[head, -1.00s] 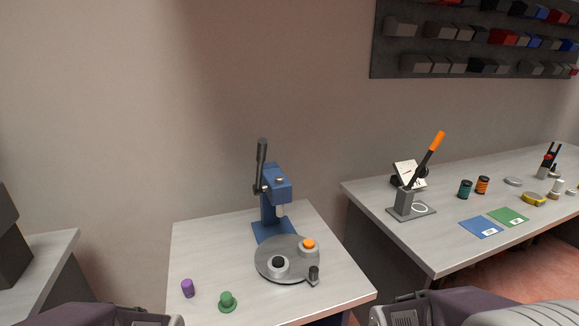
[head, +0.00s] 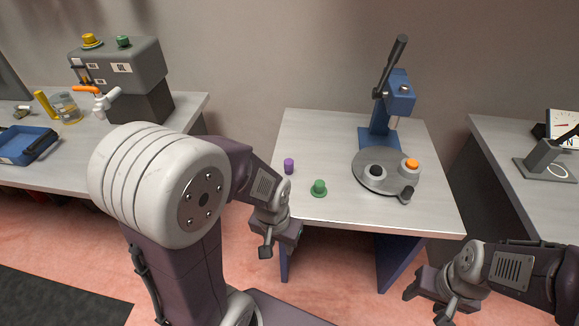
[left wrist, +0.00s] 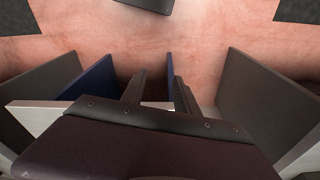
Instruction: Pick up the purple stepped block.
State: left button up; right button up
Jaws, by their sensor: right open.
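The purple stepped block (head: 289,166) stands upright near the left edge of the middle table (head: 340,140) in the head view. My left gripper (head: 276,246) is at that table's near left corner, in front of the block and apart from it. In the left wrist view its two fingers (left wrist: 159,88) are spread with nothing between them, so it is open and empty. The block does not show in the left wrist view. My right gripper (head: 427,303) is open and empty in front of the table, low at the right.
A green flanged piece (head: 319,188) stands right of the purple block. A blue lever press (head: 380,140) with a round grey turntable (head: 372,181) stands further right. A left table holds a grey box machine (head: 118,70) and a blue tray (head: 27,145). The table's front left is clear.

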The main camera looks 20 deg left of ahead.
aim_at(288, 162)
jog(key=i+j+z, duration=0.15)
jog(key=j, duration=0.2)
jog(key=i+j+z, duration=0.35)
jog(key=j, duration=0.4)
jog(key=i, duration=0.1)
